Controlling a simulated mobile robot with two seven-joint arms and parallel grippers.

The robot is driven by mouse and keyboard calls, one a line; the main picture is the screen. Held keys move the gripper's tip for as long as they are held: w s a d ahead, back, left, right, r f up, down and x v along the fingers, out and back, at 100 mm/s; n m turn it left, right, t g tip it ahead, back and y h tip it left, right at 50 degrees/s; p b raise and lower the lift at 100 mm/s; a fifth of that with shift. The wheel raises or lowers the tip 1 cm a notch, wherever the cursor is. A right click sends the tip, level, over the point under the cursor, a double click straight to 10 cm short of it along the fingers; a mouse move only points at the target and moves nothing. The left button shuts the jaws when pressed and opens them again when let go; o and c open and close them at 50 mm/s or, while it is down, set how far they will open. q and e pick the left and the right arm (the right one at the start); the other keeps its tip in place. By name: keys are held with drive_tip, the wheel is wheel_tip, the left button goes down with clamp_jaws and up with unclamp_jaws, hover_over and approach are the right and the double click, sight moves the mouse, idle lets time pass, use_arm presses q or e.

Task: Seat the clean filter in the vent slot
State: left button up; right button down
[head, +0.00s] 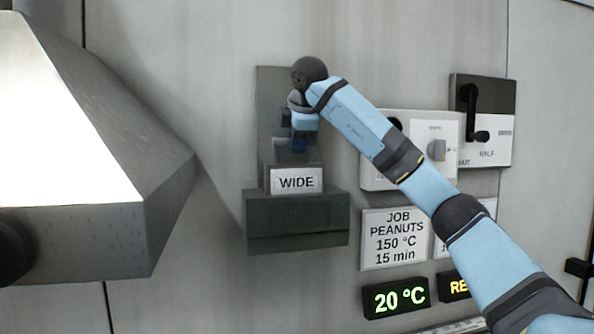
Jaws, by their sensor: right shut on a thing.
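My right gripper (300,143) is in front of an upright grey plate (269,92) on the wall, its fingers pointing down. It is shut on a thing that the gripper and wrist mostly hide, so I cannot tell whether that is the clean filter. Below the plate is a small block with a white label reading WIDE (297,181). Under it a wider dark grey box (290,232) juts from the wall. I cannot tell which part is the vent slot. No separate filter shows clearly. My left gripper is not in view.
A large bright metal hood (92,150) juts out on the left. Right of the plate, partly behind my right arm, are a control panel (380,123), a black lever (470,106), a job card (394,238) and a 20 °C display (396,298).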

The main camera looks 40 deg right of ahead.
sight(299, 163)
wheel_tip(299, 163, down, 3)
drive_tip(key=shift+s+f, duration=0.1)
drive_tip(key=shift+s, duration=0.05)
wheel_tip(299, 163, down, 4)
drive_tip(key=shift+r+p, duration=0.25)
drive_tip(key=shift+p, duration=0.35)
drive_tip(key=shift+f, duration=0.25)
drive_tip(key=c, duration=1.1)
unclamp_jaws()
drive_tip(key=shift+a, duration=0.1)
drive_tip(key=shift+o, duration=0.6)
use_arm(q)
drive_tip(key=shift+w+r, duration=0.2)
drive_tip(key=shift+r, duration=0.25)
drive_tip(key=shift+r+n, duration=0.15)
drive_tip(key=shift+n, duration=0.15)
